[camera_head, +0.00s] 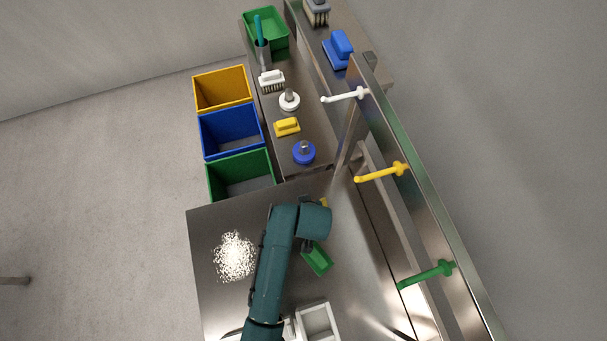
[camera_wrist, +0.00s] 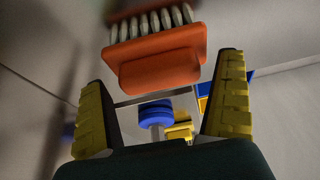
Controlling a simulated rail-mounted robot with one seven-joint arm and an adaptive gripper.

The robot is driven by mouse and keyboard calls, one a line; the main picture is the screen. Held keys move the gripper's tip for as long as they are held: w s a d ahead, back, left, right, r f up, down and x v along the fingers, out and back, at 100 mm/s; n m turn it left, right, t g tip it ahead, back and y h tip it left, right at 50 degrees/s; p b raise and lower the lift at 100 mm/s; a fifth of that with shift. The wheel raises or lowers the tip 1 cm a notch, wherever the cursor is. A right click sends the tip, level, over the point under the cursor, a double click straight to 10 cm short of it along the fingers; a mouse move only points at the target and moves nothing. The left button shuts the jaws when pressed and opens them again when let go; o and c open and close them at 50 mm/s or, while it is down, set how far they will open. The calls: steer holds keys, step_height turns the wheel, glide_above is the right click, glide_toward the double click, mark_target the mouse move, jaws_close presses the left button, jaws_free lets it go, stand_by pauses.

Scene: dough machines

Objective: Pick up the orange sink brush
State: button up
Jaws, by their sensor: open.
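The orange sink brush (camera_wrist: 158,66) shows in the upper middle of the wrist view, with its row of pale, thick bristles toward the top edge. My gripper (camera_wrist: 164,76) is open, with one yellow-padded finger on each side of the view. The brush's near orange end lies between the fingertips or just beyond them; I see a gap on both sides and no contact. In the head view the orange brush is not visible, and my arm hides most of my gripper; only a bit of yellow (camera_head: 325,202) shows beside the arm's end.
A steel table (camera_head: 215,310) bears white powder (camera_head: 235,256), a green scoop (camera_head: 317,260) and a white container (camera_head: 318,322). Beyond it, a shelf holds a yellow brush (camera_head: 287,127), a blue round tool (camera_head: 304,152) and a white brush (camera_head: 272,79). A rail with hooks (camera_head: 380,172) runs at right.

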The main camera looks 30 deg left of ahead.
steer(key=c, duration=1.1)
step_height(320, 180, up, 10)
steer(key=shift+r+p, duration=0.1)
steer(key=shift+p, duration=0.25)
steer(key=o, duration=0.5)
steer(key=c, duration=0.3)
